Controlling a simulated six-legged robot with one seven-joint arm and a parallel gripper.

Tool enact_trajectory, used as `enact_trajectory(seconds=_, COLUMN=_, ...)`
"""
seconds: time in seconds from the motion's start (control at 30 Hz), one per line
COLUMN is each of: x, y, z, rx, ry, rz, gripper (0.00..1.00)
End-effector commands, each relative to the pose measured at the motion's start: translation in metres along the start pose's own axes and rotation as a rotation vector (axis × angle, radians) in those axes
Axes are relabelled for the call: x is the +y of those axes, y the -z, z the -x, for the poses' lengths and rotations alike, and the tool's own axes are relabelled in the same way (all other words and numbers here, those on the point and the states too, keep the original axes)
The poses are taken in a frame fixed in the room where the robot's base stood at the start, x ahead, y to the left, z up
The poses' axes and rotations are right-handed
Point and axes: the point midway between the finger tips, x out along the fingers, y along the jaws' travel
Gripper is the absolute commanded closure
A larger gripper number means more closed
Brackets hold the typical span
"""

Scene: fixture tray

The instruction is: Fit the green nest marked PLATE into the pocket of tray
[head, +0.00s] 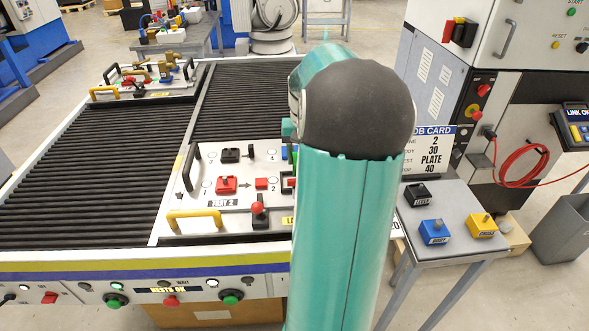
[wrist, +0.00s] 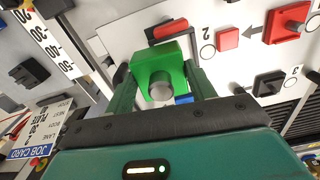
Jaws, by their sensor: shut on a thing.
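The green nest (wrist: 173,55) is a green block with a round grey knob on top, seen in the wrist view. My gripper (wrist: 160,84) is shut on it, one dark green finger on each side. The nest's PLATE mark cannot be read. The white tray (head: 205,204), marked TRAY 2, lies on the roller conveyor in the head view, and its surface also shows in the wrist view (wrist: 228,74). The nest is over the tray's edge area, near a red and black part. I cannot tell its height. My arm hides the tray's right side in the head view, and no empty pocket is clearly visible.
Red and black fittings (head: 226,185) stand on the tray, with a black handle (head: 191,165) and a yellow handle (head: 194,218). A side table (head: 455,248) holds black, blue and yellow nests. A job card (head: 433,150) reads PLATE. Another tray lies farther back on the conveyor.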

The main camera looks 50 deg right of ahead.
Motion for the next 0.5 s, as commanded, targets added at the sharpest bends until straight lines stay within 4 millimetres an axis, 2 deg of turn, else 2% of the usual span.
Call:
enact_trajectory(seconds=0.03, x=-0.007, y=0.004, z=-0.009, rx=-0.003, ry=0.002, rz=0.003, gripper=0.78)
enact_trajectory(seconds=0.13, x=-0.015, y=0.011, z=-0.02, rx=0.0, ry=0.001, rz=0.002, gripper=0.78)
enact_trajectory(seconds=0.37, x=-0.025, y=0.019, z=-0.035, rx=0.0, ry=0.001, rz=0.002, gripper=0.78)
enact_trajectory(seconds=0.5, x=-0.025, y=0.019, z=-0.057, rx=-0.001, ry=0.001, rz=-0.001, gripper=0.78)
